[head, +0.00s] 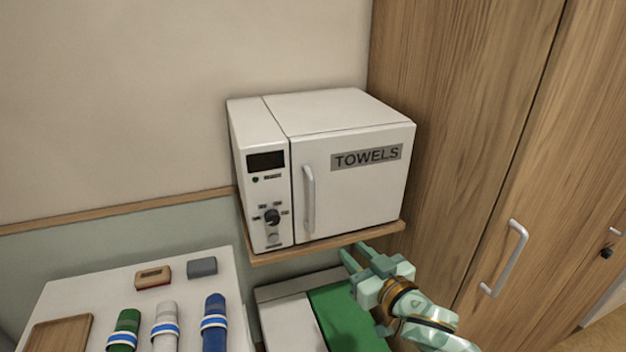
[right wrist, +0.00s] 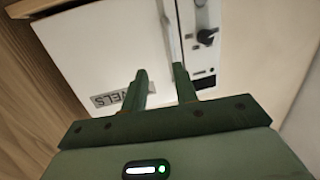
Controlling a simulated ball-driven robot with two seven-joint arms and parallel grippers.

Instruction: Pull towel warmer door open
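The white towel warmer (head: 335,112) stands on a wooden shelf. Its door (head: 365,195), labelled TOWELS, is shut; the door also shows upside down in the right wrist view (right wrist: 90,60). A light vertical bar handle (head: 309,199) is at the door's left edge. My right gripper (head: 351,249) is below and right of the handle, near the shelf's front edge. In the right wrist view its fingers (right wrist: 160,72) are apart with nothing between them. My left gripper is out of view.
The wooden shelf (head: 290,253) juts out below the warmer. A wooden wardrobe (head: 455,130) with a bar handle (head: 505,258) stands close on the right. A white table (head: 75,290) with rolled towels (head: 165,322) is at lower left. A green item (head: 340,318) lies below the shelf.

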